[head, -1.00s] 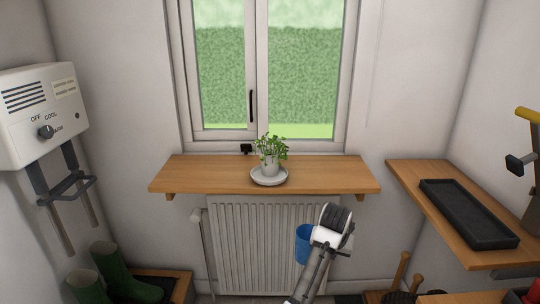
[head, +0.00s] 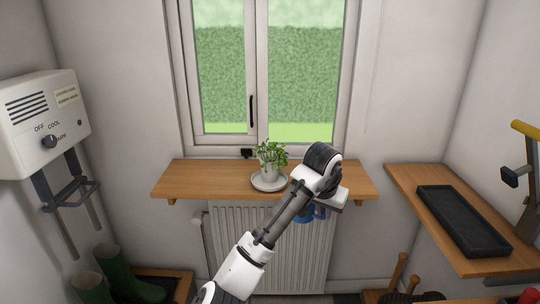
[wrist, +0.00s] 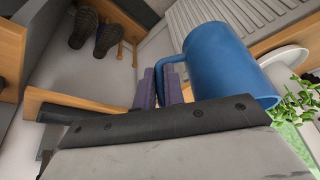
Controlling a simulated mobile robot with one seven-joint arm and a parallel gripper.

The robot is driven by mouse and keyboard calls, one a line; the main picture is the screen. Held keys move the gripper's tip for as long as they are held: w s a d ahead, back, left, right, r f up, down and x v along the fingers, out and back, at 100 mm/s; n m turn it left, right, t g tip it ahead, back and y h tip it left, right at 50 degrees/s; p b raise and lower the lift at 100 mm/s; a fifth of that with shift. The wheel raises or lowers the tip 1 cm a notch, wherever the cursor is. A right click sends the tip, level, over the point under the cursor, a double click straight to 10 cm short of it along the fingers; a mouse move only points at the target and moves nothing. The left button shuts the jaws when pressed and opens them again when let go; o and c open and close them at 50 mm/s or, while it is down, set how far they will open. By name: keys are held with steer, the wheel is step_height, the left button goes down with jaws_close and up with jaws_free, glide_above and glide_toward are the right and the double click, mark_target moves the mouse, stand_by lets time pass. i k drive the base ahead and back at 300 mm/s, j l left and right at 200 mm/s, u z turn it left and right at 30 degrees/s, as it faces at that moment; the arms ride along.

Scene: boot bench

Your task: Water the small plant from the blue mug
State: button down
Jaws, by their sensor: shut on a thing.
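The blue mug (wrist: 222,62) hangs by its handle in my gripper (wrist: 160,86), whose fingers are shut on the handle. In the head view the mug (head: 304,216) shows only in part, behind my wrist, close to the front edge of the window shelf. The inside of the mug is hidden, so I cannot tell what it holds. The small green plant (head: 270,155) stands upright in a pale pot on a white saucer (head: 268,185) on that shelf, left of my gripper. In the wrist view its leaves (wrist: 298,104) and the saucer (wrist: 285,57) show at the right, beside the mug.
The wooden window shelf (head: 205,180) is bare left of the plant. A radiator (head: 300,250) is below it and the window behind it. A side shelf at right bears a black tray (head: 462,220). A heater unit (head: 40,120) hangs at left, above green boots (head: 122,275).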

mark_target(270, 168)
steer(key=i, duration=0.95)
